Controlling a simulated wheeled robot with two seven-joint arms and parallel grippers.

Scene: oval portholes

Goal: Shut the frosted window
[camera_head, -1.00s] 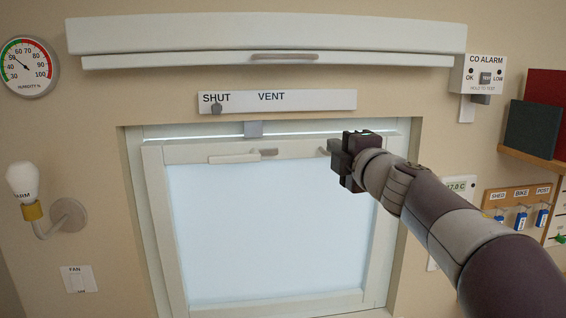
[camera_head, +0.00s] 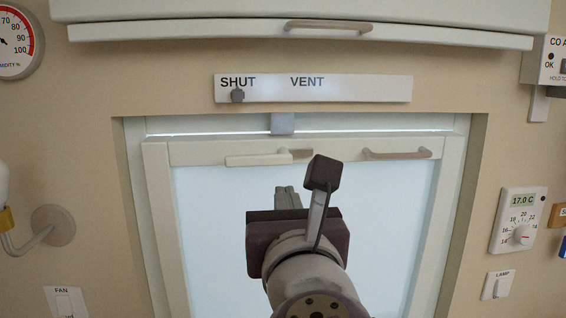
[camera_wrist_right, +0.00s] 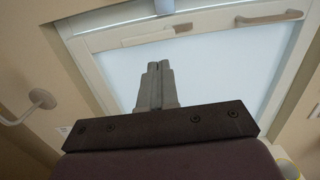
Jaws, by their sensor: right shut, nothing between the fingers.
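The frosted window (camera_head: 220,225) has a pale frame set in a wall recess; it also shows in the right wrist view (camera_wrist_right: 210,75). A thin bright gap shows along its top edge, and its top rail stands out from the surround. A bar handle (camera_head: 397,154) is at the right of the top rail. A latch with a grey lever (camera_head: 296,153) is left of it, and a grey block (camera_head: 283,124) sits above. My right gripper (camera_head: 287,196) is shut and empty, in front of the pane below the latch. It also shows in the wrist view (camera_wrist_right: 158,85). My left gripper is out of view.
A SHUT/VENT strip (camera_head: 350,88) above the window has its knob (camera_head: 237,96) under SHUT. A cabinet with a handle (camera_head: 329,26) overhangs above. A wall lamp (camera_head: 52,226) is at the left. A thermostat (camera_head: 517,220) and lamp switch (camera_head: 497,285) are at the right.

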